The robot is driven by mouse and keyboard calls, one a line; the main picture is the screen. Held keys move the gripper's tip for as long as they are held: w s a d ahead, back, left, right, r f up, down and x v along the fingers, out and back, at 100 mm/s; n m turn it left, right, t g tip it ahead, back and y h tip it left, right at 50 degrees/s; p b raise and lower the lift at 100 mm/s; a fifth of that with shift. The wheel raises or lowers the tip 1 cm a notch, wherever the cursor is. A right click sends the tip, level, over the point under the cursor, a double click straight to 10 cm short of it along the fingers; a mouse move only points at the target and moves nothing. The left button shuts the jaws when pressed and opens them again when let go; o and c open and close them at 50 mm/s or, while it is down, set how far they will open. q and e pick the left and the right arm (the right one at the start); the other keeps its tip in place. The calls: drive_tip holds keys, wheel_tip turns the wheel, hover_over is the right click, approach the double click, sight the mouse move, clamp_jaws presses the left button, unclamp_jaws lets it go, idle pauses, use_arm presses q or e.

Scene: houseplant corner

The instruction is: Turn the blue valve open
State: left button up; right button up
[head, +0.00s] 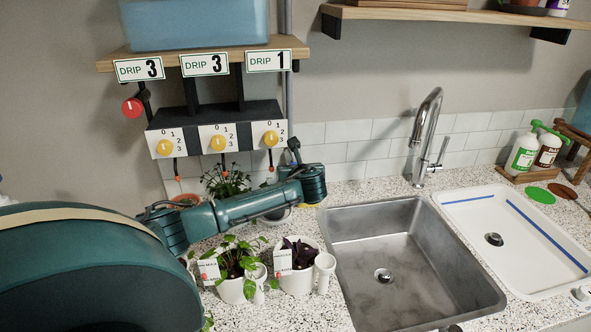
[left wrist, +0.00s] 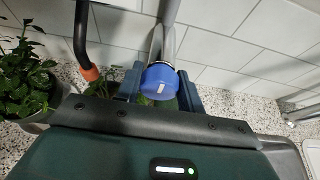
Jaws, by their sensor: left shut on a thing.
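The blue valve (left wrist: 161,82) shows in the left wrist view as a round blue knob with a small white mark, in front of a grey pipe (left wrist: 170,15). My left gripper (left wrist: 160,90) has one finger on each side of the knob and is shut on it. In the head view my left arm reaches in from the left and the left gripper (head: 293,148) is by the wall, at the foot of the grey pipe. How far the valve is turned I cannot tell. My right gripper is not in view.
Three yellow dials (head: 218,142) and a red knob (head: 132,107) are on the wall above my arm. Potted plants (head: 236,288) stand close below it. The steel sink (head: 400,270) and tap (head: 427,130) are to the right. An orange-tipped black tube (left wrist: 88,72) hangs left of the valve.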

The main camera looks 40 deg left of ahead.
use_arm(q)
drive_tip(key=m+g+y, duration=0.1)
drive_tip(key=m, duration=0.2)
drive_tip(key=shift+w+y, duration=0.1)
drive_tip(key=shift+y, duration=0.2)
drive_tip(key=m+y, duration=0.1)
drive_tip(key=m+g, duration=0.1)
drive_tip(key=m, duration=0.1)
drive_tip(key=shift+d+g+y, duration=0.1)
drive_tip(key=shift+g+y, duration=0.2)
drive_tip(key=shift+y, duration=0.1)
drive_tip(key=m, duration=0.2)
drive_tip(key=m+y, duration=0.1)
drive_tip(key=shift+w+m+g+y, duration=0.1)
drive_tip(key=shift+m+g+y, duration=0.2)
drive_tip(key=shift+m, duration=0.1)
drive_tip(key=shift+f+m+y, duration=0.1)
drive_tip(key=shift+m+y, duration=0.8)
drive_tip(key=shift+m, duration=0.8)
drive_tip(key=o, duration=1)
drive_tip(key=shift+f, duration=0.1)
